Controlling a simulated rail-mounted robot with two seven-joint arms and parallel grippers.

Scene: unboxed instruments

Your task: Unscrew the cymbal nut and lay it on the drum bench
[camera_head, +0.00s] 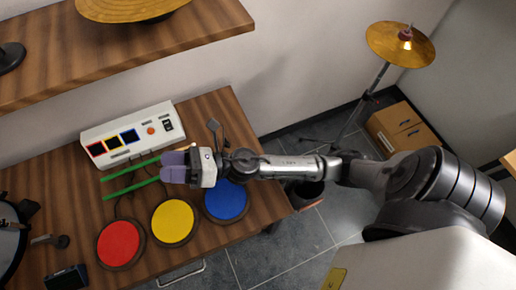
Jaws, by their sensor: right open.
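The gold cymbal (385,43) sits on a thin stand at the upper right. The small reddish cymbal nut (406,33) shows on top at its centre. The wooden drum bench (225,110) fills the lower left. My right gripper (168,167) is open over the bench, pointing left, far from the cymbal. Its pale purple fingers overlap the ends of two green sticks (130,188). I cannot tell whether it touches them. My left gripper is not in view.
Red (119,243), yellow (173,221) and blue (226,199) pads lie on the bench. A white control box (130,133) stands behind the sticks. A wooden shelf (120,55) with another gold cymbal (125,8) hangs above.

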